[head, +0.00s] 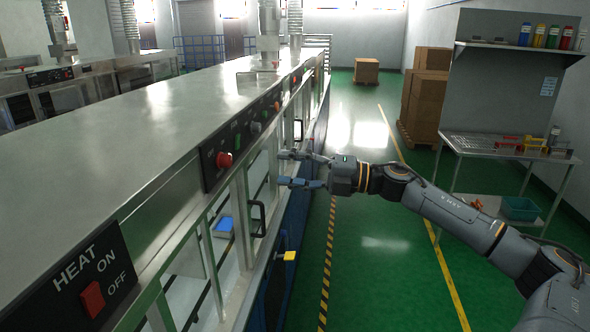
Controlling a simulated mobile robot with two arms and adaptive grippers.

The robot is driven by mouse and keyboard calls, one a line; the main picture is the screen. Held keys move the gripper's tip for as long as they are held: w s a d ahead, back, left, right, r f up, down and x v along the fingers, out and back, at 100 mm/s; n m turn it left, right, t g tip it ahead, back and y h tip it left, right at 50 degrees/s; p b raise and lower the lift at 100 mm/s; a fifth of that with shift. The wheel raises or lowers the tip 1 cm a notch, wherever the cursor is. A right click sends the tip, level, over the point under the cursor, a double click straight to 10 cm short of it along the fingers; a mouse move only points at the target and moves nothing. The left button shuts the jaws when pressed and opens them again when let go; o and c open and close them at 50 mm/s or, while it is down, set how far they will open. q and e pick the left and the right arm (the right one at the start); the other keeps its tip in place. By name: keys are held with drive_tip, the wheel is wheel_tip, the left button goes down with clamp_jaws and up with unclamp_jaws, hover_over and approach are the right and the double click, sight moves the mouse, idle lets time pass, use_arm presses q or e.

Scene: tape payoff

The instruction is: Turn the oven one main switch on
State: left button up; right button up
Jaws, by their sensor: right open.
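A long steel oven (150,110) runs from the near left into the distance. On its near end a black panel (75,275) reads HEAT, ON and OFF, with a red switch (92,299) beside the word OFF. Farther along its side, a black control strip (243,133) carries a red round knob (224,160) and several small controls. I cannot tell which control is the main switch. My right gripper (287,169) is open and empty, its fingers pointing left toward the oven's side, right of and slightly below the strip. My left gripper is not in view.
Black door handles (258,219) stick out from the oven's side. A yellow-topped part (290,256) stands near the oven's lower edge. Cardboard boxes (424,108) and a steel workbench (472,147) stand at the right. The green floor between is clear.

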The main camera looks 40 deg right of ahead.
drive_tip(key=shift+s+d, duration=0.3)
drive_tip(key=shift+s, duration=0.05)
idle(0.5)
